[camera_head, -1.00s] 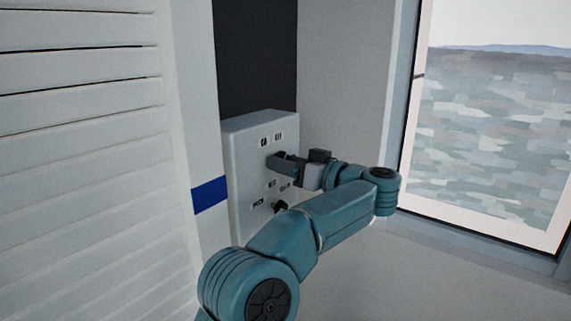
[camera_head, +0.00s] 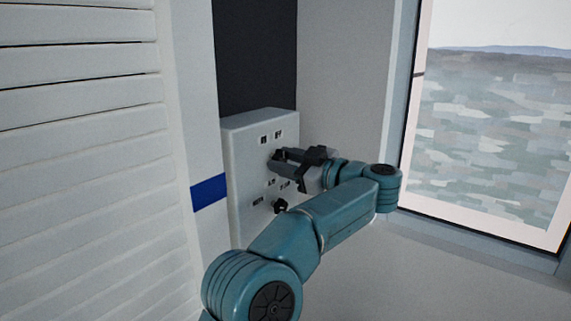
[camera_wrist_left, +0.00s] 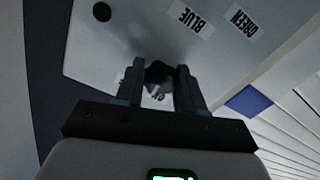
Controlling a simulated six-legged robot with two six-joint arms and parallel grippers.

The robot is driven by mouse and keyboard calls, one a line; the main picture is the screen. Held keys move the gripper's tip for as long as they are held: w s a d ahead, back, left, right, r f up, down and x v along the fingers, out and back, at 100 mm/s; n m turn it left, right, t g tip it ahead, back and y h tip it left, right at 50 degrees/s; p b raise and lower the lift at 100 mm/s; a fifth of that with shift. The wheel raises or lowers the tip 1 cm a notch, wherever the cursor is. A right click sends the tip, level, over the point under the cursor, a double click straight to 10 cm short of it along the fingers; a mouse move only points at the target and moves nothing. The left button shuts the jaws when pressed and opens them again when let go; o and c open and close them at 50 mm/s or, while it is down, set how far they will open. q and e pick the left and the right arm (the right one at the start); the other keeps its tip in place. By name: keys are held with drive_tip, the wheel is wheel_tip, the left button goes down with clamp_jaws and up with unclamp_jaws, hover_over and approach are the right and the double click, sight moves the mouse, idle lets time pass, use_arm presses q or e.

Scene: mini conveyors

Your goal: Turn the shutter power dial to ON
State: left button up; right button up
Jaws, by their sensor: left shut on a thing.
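A pale control box (camera_head: 240,165) is mounted on the wall in the middle of the head view. My left gripper (camera_head: 279,157) reaches it from the right and is shut on the upper dark dial. In the left wrist view the dial (camera_wrist_left: 158,72) sits between the two fingers (camera_wrist_left: 158,80). A white label (camera_wrist_left: 157,97) beside it is partly hidden, and its text is hard to read. Which way the dial points cannot be told. My right gripper is not in view.
A lower black knob (camera_head: 280,206) is on the same box, below my gripper. Labels BLUE (camera_wrist_left: 187,18) and GREEN (camera_wrist_left: 238,20) show upside down. A white slatted shutter (camera_head: 80,160) stands at left, a window (camera_head: 490,130) at right.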

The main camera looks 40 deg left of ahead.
use_arm(q)
drive_tip(key=n+b, duration=0.1)
drive_tip(key=n, duration=0.4)
drive_tip(key=shift+w, duration=0.1)
drive_tip(key=shift+n, duration=0.3)
idle(0.4)
drive_tip(key=o, duration=1)
drive_tip(key=shift+o, duration=0.2)
drive_tip(key=shift+d+r, duration=0.1)
drive_tip(key=w+d, duration=0.1)
drive_tip(key=d, duration=1.5)
drive_tip(key=shift+w, duration=0.4)
drive_tip(key=shift+d, duration=0.15)
